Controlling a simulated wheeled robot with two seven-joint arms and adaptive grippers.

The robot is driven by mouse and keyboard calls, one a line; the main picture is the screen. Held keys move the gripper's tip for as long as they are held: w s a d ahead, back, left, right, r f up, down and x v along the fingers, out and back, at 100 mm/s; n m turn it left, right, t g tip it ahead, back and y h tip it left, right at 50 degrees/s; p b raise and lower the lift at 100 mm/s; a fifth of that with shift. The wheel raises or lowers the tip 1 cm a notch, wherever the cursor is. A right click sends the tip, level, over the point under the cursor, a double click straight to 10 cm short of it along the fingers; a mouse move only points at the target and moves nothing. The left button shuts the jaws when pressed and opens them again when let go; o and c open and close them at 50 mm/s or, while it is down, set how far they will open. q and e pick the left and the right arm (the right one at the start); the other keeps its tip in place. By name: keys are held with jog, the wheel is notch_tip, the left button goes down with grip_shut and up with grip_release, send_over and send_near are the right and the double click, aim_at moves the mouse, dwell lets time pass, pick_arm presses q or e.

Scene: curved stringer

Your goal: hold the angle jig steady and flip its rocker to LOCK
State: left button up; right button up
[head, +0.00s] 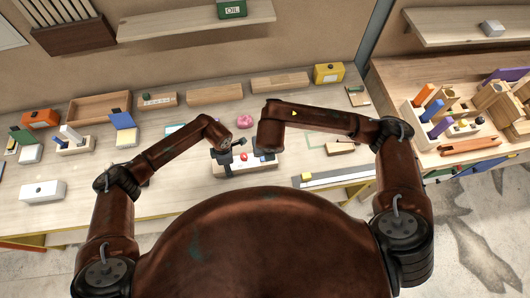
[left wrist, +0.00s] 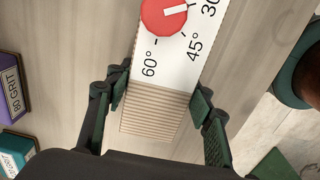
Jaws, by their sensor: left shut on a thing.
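The angle jig (head: 262,167) is a pale block lying on the bench in front of me in the head view. The left wrist view shows its white face (left wrist: 185,62) with a red round dial (left wrist: 165,16) and the marks 60°, 45° and part of 30. Its ribbed wooden end (left wrist: 155,112) lies between the fingers of my left gripper (left wrist: 160,97), which is shut on it. My right gripper (head: 268,148) is above the jig's right part; my wrist mostly hides its fingers. I cannot make out the rocker's position.
A purple 80 GRIT box (left wrist: 12,92) and a teal box (left wrist: 16,153) lie left of the jig in the left wrist view. A pink object (head: 244,121) lies behind it. A yellow cube (head: 306,177) and a long grey-white strip (head: 335,178) are to the right.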

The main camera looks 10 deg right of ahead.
pick_arm(q)
jog(key=shift+s+a+f, duration=0.1)
jog(key=o, duration=1.8)
jog(key=shift+c, duration=0.2)
jog(key=o, duration=0.5)
jog(key=shift+r, duration=0.25)
jog(key=shift+r, duration=2.35)
